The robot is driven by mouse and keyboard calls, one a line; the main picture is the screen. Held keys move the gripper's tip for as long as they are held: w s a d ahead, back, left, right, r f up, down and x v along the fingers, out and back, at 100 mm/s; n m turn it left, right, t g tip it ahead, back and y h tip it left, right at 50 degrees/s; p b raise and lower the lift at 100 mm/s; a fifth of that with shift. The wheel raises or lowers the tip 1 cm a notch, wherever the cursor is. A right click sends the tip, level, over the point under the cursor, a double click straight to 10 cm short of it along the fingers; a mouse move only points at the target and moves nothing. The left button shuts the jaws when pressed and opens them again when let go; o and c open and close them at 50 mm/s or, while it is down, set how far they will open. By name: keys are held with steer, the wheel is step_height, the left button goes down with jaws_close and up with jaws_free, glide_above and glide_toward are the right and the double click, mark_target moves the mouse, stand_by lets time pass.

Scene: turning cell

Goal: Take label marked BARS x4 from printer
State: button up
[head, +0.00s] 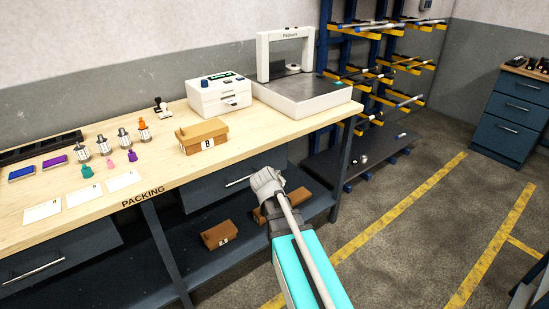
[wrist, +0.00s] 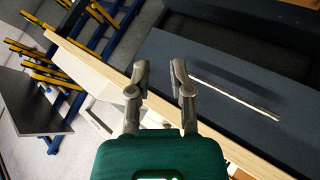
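A white box-shaped unit (head: 219,97) with a small green display and dark front slots stands at the back of the packing bench; it looks like the printer. I cannot make out a label marked BARS x4 on it. My gripper (head: 267,183) is in front of the bench, below the top's edge and near the drawer, well short of the unit. In the wrist view my gripper (wrist: 159,68) is open, with nothing between its fingers. Behind it show the bench edge (wrist: 105,72) and the drawer front (wrist: 220,85).
A white arched machine (head: 300,88) stands right of the printer. A cardboard box marked B (head: 202,136), bottles (head: 104,146) and pale cards (head: 82,193) are on the bench (head: 165,155). A bar rack (head: 375,80) is at the back. The floor to the right is clear.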

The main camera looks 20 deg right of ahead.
steer(key=s+a+f+g+y, duration=0.2)
steer(key=s+a, duration=0.1)
steer(key=s, duration=0.3)
steer(key=s+a+f+m+g+y, duration=0.1)
steer(key=s+a+f+g+y, duration=0.1)
steer(key=s, duration=0.4)
steer(key=s+a+f+g+y, duration=0.1)
steer(key=s+a+f+g, duration=0.1)
steer(key=s+a+g, duration=0.2)
steer(key=shift+s+a+f+m+y, duration=0.2)
steer(key=shift+s+a+m+y, duration=0.2)
steer(key=shift+s+a, duration=0.55)
steer(key=shift+s+d, duration=0.2)
steer(key=shift+s, duration=0.05)
